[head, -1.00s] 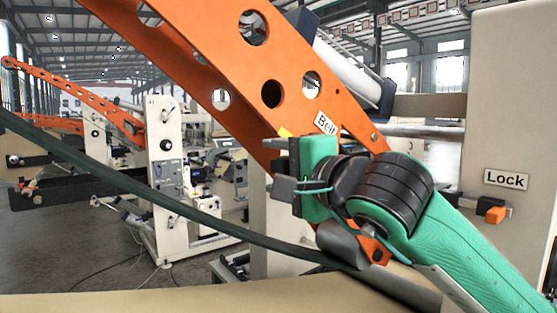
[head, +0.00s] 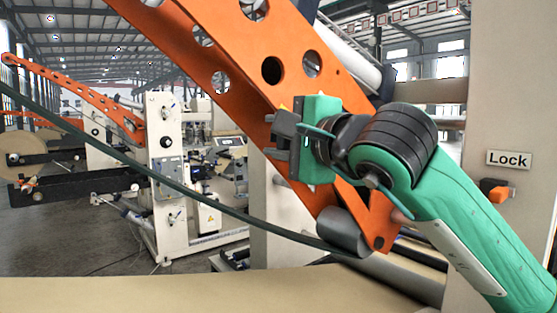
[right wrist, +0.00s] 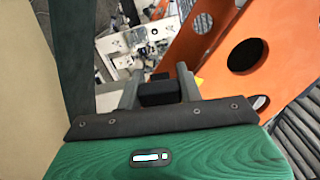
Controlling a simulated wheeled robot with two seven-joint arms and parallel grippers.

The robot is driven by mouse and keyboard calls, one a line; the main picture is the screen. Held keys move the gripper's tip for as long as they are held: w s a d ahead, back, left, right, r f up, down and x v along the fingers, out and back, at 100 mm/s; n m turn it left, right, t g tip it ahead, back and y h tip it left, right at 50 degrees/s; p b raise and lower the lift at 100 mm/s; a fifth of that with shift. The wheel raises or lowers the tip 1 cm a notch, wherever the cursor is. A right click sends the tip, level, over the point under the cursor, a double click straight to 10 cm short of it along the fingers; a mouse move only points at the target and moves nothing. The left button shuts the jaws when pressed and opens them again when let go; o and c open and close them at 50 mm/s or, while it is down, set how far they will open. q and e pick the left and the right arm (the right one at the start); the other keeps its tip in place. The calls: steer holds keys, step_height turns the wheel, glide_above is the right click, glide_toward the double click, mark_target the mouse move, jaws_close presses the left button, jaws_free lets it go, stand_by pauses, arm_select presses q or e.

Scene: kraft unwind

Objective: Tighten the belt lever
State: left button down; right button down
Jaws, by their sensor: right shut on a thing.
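My right gripper (head: 281,136) is in front of the big orange arm (head: 300,100), near its lower end. In the right wrist view, its two grey fingers (right wrist: 159,88) stand on either side of a black block (right wrist: 160,93), and the gripper is shut on it. The block looks like the belt lever's handle. The rest of the lever and its joint are hidden behind the green gripper body and wrist. A dark belt (head: 190,208) slopes down to a grey roller (head: 344,232) at the arm's lower end. My left gripper is not in view.
A "Lock" label (head: 509,159) and an orange-tipped lock switch (head: 494,191) are on the beige panel (head: 500,60) at right. A brown paper surface (head: 180,295) spans the bottom. White machines (head: 165,170) stand farther back at left.

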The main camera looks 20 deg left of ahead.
steer(key=shift+d+r+m+b, duration=0.1)
steer(key=shift+r+m+b, duration=0.35)
steer(key=shift+r+m, duration=0.05)
